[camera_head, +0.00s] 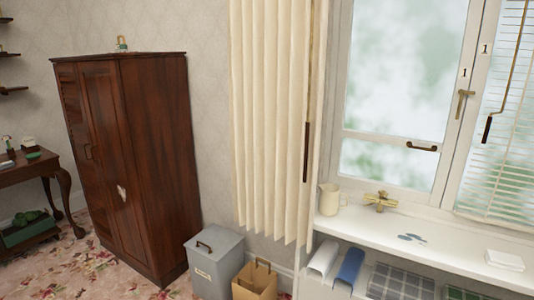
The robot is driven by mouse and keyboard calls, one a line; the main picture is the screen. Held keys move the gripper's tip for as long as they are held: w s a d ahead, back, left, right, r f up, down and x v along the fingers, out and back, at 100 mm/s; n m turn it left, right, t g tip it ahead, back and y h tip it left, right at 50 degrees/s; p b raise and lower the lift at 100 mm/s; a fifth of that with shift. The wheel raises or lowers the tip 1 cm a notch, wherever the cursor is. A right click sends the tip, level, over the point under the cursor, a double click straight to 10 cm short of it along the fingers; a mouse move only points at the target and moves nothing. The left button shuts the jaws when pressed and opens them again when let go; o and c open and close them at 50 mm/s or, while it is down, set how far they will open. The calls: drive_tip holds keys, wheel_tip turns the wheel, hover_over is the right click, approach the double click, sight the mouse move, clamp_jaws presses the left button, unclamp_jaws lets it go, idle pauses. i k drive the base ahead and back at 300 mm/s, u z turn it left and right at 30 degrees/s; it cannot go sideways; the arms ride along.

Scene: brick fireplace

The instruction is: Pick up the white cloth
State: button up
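A small white folded item (505,260) lies flat at the right end of the white window sill (440,245); it may be a cloth. A rolled or draped white cloth (323,257) hangs below the sill, beside a blue cloth (350,267). A small whitish piece (121,193) also shows on the wardrobe door; I cannot tell what it is. My gripper is not in view.
A cream jug (329,200) and a brass tap-like piece (380,202) stand on the sill. Checked grey cloth (400,282) hangs below.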

sight(498, 259)
drive_tip(key=z, duration=4.15)
drive_tip(key=i, duration=0.1)
drive_tip(key=u, duration=2.7)
